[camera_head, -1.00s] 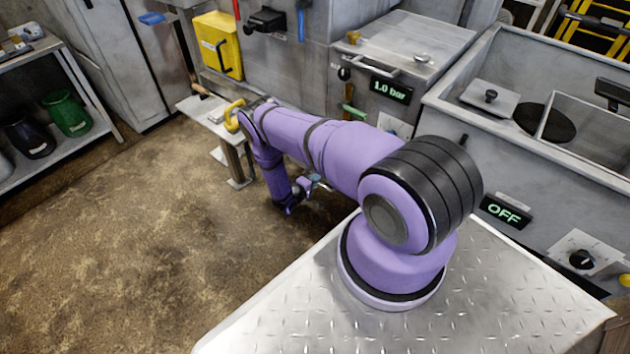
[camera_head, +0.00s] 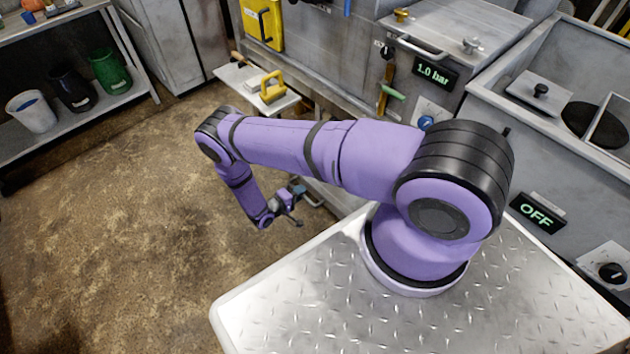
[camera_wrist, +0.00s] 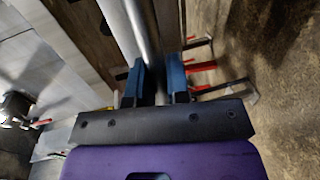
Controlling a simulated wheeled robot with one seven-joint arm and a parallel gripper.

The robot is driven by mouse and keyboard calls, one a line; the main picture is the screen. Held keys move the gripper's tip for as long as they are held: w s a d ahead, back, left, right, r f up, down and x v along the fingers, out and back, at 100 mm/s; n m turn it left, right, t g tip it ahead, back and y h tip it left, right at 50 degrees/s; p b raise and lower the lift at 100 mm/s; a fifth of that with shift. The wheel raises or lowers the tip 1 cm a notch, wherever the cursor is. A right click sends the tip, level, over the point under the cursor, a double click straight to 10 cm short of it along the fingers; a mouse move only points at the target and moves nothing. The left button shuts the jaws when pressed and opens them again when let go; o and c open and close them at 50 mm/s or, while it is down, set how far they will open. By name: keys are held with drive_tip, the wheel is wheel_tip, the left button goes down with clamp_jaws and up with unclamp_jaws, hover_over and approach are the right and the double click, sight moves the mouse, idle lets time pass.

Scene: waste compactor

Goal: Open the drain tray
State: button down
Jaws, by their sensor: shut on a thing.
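In the wrist view, the two blue fingers of my gripper (camera_wrist: 157,84) are shut on a round metal bar (camera_wrist: 139,30), the handle of the drain tray as far as I can tell. In the head view, my gripper (camera_head: 288,203) is low in front of the machine, beside a dark handle (camera_head: 312,199). A grey metal part, apparently the drain tray (camera_head: 335,192), shows low behind it. My arm hides much of this part, so I cannot tell how far out it stands.
A shelf (camera_head: 75,115) with several buckets is at the left. The brown floor (camera_head: 130,230) left of my arm is clear.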

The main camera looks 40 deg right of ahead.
drive_tip(key=f+v, duration=0.2)
drive_tip(key=v, duration=0.9)
drive_tip(key=shift+a+f, duration=0.15)
drive_tip(key=shift+a, duration=0.05)
drive_tip(key=c, duration=1.1)
unclamp_jaws()
drive_tip(key=v, duration=1)
drive_tip(key=shift+a, duration=0.4)
